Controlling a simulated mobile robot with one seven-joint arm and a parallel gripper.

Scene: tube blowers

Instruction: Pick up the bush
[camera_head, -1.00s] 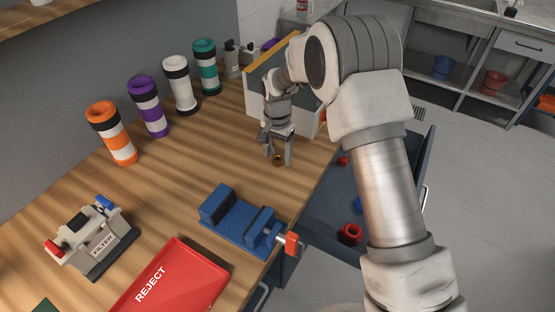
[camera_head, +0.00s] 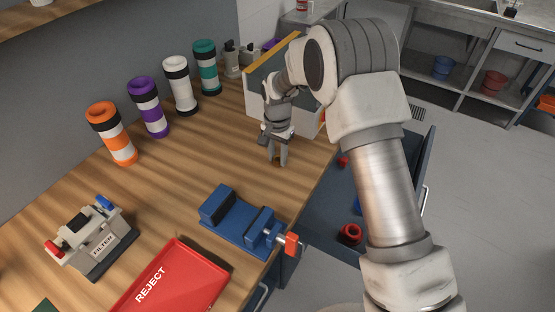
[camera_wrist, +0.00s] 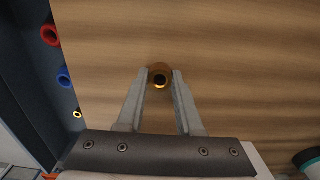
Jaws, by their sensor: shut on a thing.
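The bush (camera_wrist: 160,79) is a small brownish-gold ring with a dark hole, on the wooden bench top in the wrist view. My gripper (camera_head: 277,162) points down at the bench near its right edge in the head view. In the wrist view my gripper (camera_wrist: 161,77) has its two fingertips closed on the sides of the bush. In the head view the fingers hide the bush. I cannot tell whether it is clear of the wood.
A blue vise (camera_head: 240,222) and a red REJECT tray (camera_head: 172,283) are nearer on the bench. A white bin (camera_head: 312,119) stands behind my gripper. An open drawer (camera_head: 330,215) with coloured rings is below the right edge. Several striped tubes line the wall.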

